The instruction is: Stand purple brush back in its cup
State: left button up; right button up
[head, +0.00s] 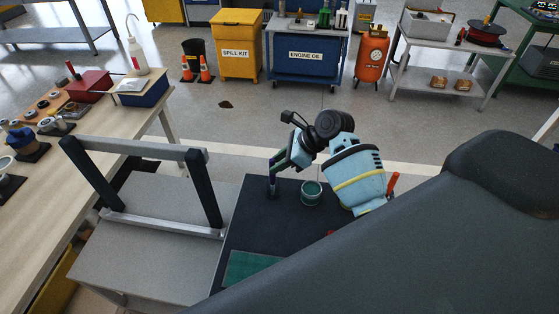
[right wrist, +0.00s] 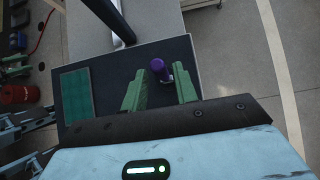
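The purple brush (right wrist: 158,67) shows in the right wrist view between the two green fingers of my right gripper (right wrist: 158,82), with a gap on each side. In the head view my right gripper (head: 278,163) points down over the dark mat (head: 250,220), and the dark purple brush (head: 271,187) shows at its tips. Whether the brush touches the mat is hard to tell. The teal cup (head: 311,193) stands upright on the mat, to the right of the gripper. I do not see the cup in the right wrist view. My left gripper is out of view.
A grey stand with a dark-posted frame (head: 150,220) is left of the mat. A green pad (head: 252,267) lies on the mat's front part. A red handle (head: 392,185) shows beside my right arm. A long workbench (head: 60,190) with parts is at the left. A large dark surface covers the lower right.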

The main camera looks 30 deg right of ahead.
jog(key=shift+o, duration=0.9)
jog(key=v, duration=0.7)
jog(key=shift+s+d+r, duration=0.15)
jog(key=shift+d+r, duration=0.05)
jog(key=shift+r, duration=0.1)
jog(key=shift+a+f, duration=0.1)
dwell(0.3)
